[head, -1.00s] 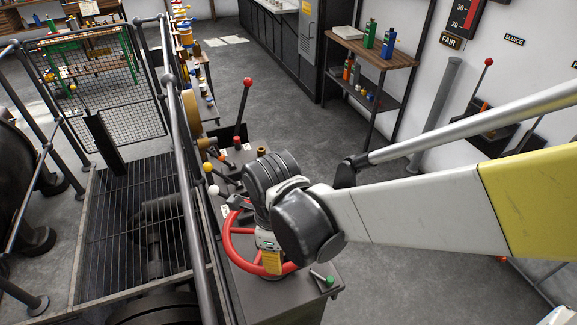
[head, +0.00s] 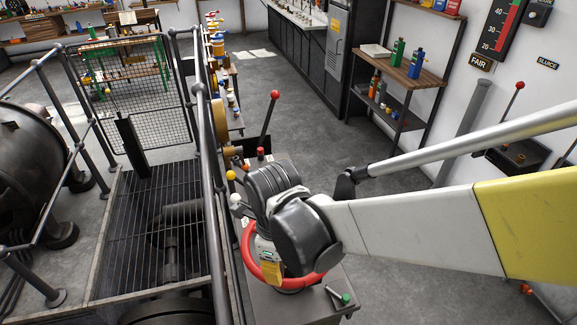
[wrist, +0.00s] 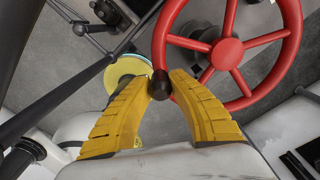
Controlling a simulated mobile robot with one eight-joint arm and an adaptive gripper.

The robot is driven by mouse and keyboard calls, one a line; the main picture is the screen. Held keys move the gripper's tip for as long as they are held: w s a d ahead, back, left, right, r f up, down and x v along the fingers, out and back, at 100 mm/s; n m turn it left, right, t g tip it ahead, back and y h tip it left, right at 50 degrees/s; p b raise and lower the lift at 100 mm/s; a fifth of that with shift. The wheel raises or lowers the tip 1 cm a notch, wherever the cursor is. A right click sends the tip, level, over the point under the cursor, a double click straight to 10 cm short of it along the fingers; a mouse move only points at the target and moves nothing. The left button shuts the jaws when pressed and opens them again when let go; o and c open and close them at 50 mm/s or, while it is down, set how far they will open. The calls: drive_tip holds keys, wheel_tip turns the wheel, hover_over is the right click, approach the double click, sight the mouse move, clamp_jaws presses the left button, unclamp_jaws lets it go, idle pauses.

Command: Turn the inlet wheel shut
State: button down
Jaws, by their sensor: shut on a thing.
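The red inlet wheel (head: 303,280) lies on a dark bench top in the head view, partly hidden behind my wrist and gripper. The wrist view shows its hub, spokes and rim (wrist: 228,53) up close. A dark knob (wrist: 160,85) sits at the wheel's rim. My gripper (wrist: 163,76) has its two yellow fingers shut on this knob, one on each side. In the head view my gripper (head: 271,272) shows as a small yellow patch at the wheel's near left side.
A red-knobbed lever (head: 269,120) stands behind the wheel. A green-ended rod (head: 340,297) lies at the bench's near right corner. A railing (head: 213,190) and a grating (head: 140,225) are to the left. A shelf with bottles (head: 405,75) stands at the back right.

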drive_tip(key=shift+a, duration=0.1)
drive_tip(key=c, duration=1.2)
unclamp_jaws()
drive_tip(key=shift+a, duration=0.1)
drive_tip(key=shift+o, duration=0.2)
wheel_tip(320, 180, up, 12)
drive_tip(key=d+f+n+t+b, duration=0.3)
drive_tip(key=d+n+t, duration=0.4)
drive_tip(key=d+n, duration=1.3)
drive_tip(key=d, duration=0.3)
drive_tip(key=shift+d+n, duration=0.3)
drive_tip(key=shift+d, duration=0.1)
